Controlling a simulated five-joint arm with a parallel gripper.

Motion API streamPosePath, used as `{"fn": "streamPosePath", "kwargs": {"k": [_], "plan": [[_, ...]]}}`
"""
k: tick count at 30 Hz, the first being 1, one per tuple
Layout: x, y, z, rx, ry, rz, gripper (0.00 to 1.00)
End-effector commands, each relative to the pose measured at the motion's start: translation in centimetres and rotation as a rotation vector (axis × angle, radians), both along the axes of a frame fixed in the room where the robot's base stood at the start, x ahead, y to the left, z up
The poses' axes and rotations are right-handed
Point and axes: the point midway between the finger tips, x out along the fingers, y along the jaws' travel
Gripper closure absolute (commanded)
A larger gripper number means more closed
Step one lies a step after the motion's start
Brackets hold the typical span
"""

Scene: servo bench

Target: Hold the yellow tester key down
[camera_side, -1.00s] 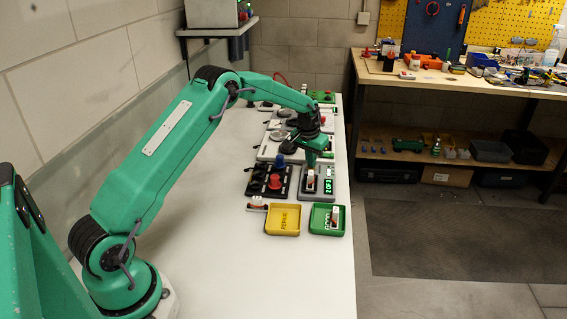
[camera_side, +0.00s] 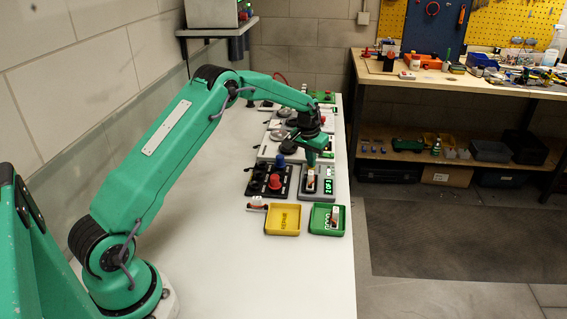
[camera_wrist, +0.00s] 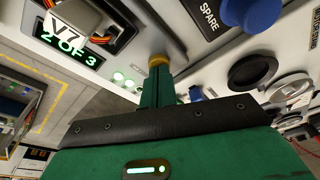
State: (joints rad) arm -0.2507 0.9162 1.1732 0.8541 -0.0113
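The yellow tester key (camera_wrist: 158,60) shows at the tips of my gripper's fingers in the wrist view. My gripper (camera_wrist: 159,72) is shut, its green fingers together, and the tips meet the key; how far down the key is cannot be seen. In the side view my gripper (camera_side: 312,161) is over the back of the grey tester (camera_side: 318,199) and hides the key. The tester's green display (camera_wrist: 67,48) reads "2 OF 3", with several green lamps lit beside it. A servo labelled V7 (camera_wrist: 70,27) sits in the tester.
A black panel (camera_side: 257,190) with red and blue knobs stands left of the tester. In front are a yellow REPAIR tray (camera_side: 283,232) and a green GOOD tray (camera_side: 317,232) with a servo in it. Another servo lies by the yellow tray (camera_side: 258,202). The bench's near left is clear.

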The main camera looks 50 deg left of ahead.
Motion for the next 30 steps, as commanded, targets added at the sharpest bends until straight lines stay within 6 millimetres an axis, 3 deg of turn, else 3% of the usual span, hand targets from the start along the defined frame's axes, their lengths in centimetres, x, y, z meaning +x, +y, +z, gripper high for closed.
{"fn": "streamPosePath", "kwargs": {"k": [30], "plan": [[0.1,0.0,5.8,0.001,-0.004,0.0,1.0]]}}
